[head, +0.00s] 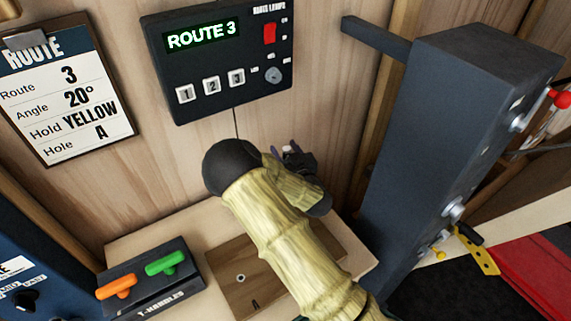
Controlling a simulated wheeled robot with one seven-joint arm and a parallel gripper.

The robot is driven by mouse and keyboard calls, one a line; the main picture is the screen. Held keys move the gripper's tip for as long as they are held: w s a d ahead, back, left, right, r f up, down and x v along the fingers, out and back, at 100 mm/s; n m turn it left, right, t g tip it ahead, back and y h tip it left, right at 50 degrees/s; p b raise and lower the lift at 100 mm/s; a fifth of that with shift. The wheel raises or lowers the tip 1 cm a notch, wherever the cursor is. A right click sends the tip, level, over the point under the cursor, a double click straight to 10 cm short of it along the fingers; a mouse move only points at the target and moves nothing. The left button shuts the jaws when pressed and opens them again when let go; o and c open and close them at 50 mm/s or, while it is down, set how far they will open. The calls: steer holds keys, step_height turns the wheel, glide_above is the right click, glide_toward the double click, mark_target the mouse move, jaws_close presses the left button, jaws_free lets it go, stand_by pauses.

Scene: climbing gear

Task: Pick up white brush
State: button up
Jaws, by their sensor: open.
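I cannot make out a white brush in the head view. My arm reaches up from the bottom of the picture and bends near the wooden back wall. My gripper (293,156) is a small dark shape just past the bend, below the route control box, and is open. Its fingers are partly hidden by the arm, and I see nothing held. The arm also hides part of the bench behind it.
A T-handles holder (160,298) with an orange handle (117,287) and a green handle (166,263) stands at the lower left. A wooden board (228,270) lies on the bench beside it. A tall dark post (440,130) stands close on the right. The control box (200,100) hangs on the wall.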

steer(key=shift+w, duration=0.7)
steer(key=shift+s+a, duration=0.2)
steer(key=shift+s, duration=0.1)
jaws_close()
